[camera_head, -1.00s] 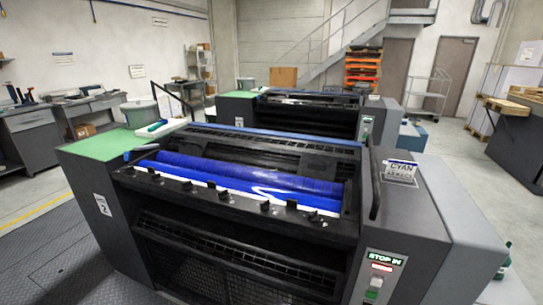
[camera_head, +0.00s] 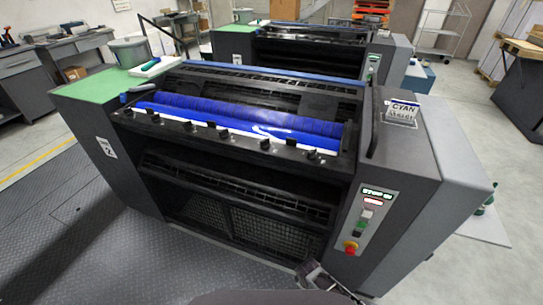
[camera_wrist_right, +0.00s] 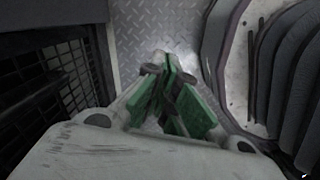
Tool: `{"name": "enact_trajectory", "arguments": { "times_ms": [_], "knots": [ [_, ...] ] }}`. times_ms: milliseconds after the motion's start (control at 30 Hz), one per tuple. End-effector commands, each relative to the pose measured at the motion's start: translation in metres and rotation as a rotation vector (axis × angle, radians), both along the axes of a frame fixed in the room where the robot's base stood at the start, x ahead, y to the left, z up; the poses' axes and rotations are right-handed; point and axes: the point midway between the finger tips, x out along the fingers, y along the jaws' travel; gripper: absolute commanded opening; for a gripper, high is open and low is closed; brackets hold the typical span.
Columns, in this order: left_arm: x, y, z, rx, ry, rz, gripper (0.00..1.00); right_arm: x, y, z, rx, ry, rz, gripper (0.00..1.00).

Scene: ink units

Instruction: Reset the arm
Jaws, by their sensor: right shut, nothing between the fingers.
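My right gripper shows at the bottom edge of the head view (camera_head: 312,272), low in front of the printing press (camera_head: 230,175), partly cut off by the frame. In the right wrist view its green-padded fingers (camera_wrist_right: 168,72) come together at the tips and hold nothing. They hang above the grey tread-plate floor (camera_wrist_right: 150,30). The press's dark mesh front stands at the left of that view. My left gripper is not in view.
The control panel (camera_head: 368,215) with a red knob (camera_head: 350,247) is on the press's right front. A blue roller (camera_head: 240,120) lies across its top. A grey bucket (camera_head: 128,50) and white tray (camera_head: 158,67) stand on the green top. Floor left of the press is clear.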

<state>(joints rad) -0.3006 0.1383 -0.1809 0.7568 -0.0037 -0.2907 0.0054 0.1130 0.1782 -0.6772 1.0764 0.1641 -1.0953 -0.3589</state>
Motion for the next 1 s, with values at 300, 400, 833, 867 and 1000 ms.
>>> {"name": "enact_trajectory", "arguments": {
  "times_ms": [300, 400, 833, 867, 1000],
  "knots": [
    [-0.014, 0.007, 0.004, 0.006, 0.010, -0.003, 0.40, -0.069, -0.061, -0.068, 0.040, -0.049, -0.255, 0.00],
    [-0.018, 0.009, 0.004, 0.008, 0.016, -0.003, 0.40, -0.097, -0.081, -0.086, 0.046, -0.064, -0.330, 0.00],
    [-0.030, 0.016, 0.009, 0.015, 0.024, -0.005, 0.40, -0.241, -0.159, -0.135, 0.057, -0.130, -0.628, 0.00],
    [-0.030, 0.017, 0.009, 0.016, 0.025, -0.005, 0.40, -0.250, -0.163, -0.136, 0.058, -0.134, -0.642, 0.00],
    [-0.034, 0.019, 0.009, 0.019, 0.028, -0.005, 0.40, -0.282, -0.175, -0.140, 0.058, -0.148, -0.693, 0.00]
  ]
}}
